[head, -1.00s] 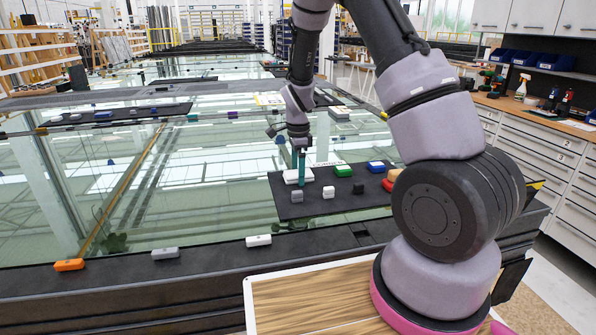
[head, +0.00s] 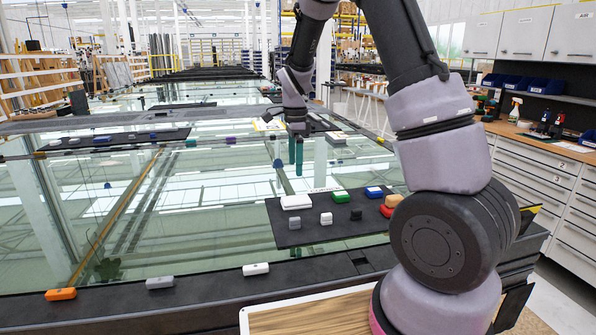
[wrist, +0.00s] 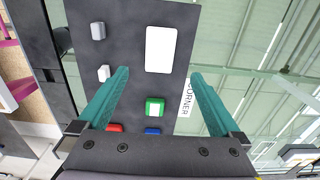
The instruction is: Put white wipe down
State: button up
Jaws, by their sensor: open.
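A large white block, which looks like the white wipe (head: 297,202), lies flat at the back left of a black mat (head: 290,236) on the glass. It shows whole in the wrist view (wrist: 161,49), just beyond and between the teal fingertips. My gripper (head: 296,165) hangs above it, fingers pointing down, with a visible gap between fingertips and block. The fingers are spread apart in the wrist view (wrist: 160,74) and hold nothing.
Green (head: 340,196), blue (head: 374,192), red (head: 386,211), grey (head: 296,223), small white (head: 326,218) and black (head: 356,214) blocks share the mat. Orange (head: 61,294), grey (head: 160,282) and white (head: 256,269) blocks lie along the near ledge. Glass left of the mat is bare.

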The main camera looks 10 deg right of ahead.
jog(key=s+d+r+n+t+y, duration=0.15)
jog(key=s+r+n, duration=0.25)
jog(key=s+r, duration=0.5)
jog(key=s+d+r+n+t+y, duration=0.1)
jog(key=s+d+r+n+t, duration=0.2)
jog(key=s+r+n, duration=0.55)
jog(key=s+d+r+n+t, duration=0.1)
jog(key=s+r+t, duration=0.1)
jog(key=s+r, duration=0.2)
jog(key=s, duration=0.3)
jog(key=shift+s+d+r+t, duration=0.15)
jog(key=shift+s+r+t, duration=0.1)
jog(key=shift+s+t, duration=0.1)
jog(key=shift+h, duration=0.25)
